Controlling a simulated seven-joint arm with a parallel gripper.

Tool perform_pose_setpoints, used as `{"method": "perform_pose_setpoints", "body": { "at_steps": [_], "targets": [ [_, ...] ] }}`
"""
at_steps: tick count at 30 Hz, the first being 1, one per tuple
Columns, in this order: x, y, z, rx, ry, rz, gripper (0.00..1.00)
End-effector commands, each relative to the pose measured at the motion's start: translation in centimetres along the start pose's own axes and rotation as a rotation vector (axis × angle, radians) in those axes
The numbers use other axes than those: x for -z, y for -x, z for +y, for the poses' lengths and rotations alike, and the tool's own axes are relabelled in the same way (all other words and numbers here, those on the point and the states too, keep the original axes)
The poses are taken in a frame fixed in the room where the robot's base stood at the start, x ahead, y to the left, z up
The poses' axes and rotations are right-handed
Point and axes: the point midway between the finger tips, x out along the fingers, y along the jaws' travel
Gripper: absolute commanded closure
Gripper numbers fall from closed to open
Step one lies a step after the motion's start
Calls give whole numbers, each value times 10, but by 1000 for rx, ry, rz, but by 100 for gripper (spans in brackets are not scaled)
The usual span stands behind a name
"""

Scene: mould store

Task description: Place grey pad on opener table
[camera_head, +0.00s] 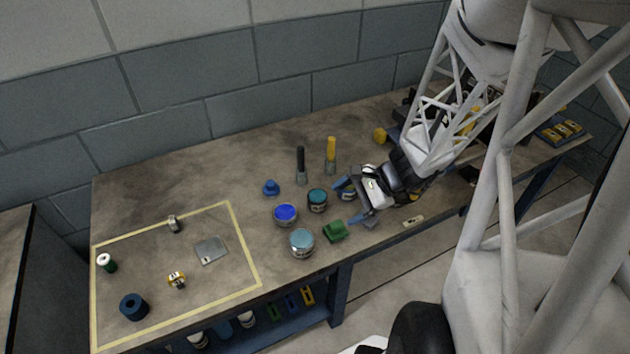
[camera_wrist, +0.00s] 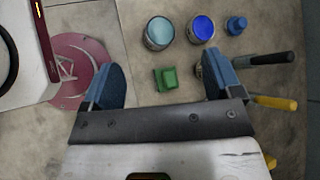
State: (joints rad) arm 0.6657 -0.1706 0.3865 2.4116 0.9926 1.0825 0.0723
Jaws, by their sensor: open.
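A flat grey plate (camera_head: 211,250) lies inside a yellow taped outline. I cannot tell which surface is the opener table.
Teal cans (camera_head: 302,242) (camera_head: 317,200), a blue can (camera_head: 285,214) and a blue knob (camera_head: 271,187) stand left of my gripper. Black-handled (camera_head: 301,165) and yellow-handled (camera_head: 331,155) tools stand behind. The taped area holds several small items with bare bench between. Another dark surface (camera_head: 15,250) is far left.

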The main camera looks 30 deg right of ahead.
Motion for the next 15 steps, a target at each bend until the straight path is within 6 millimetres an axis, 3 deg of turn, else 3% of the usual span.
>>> {"method": "perform_pose_setpoints", "body": {
  "at_steps": [3, 15],
  "targets": [
    [-28, -1, -3, -87, 131, 29, 15],
    [-105, 5, 2, -352, 558, 140, 15]
  ]
}}
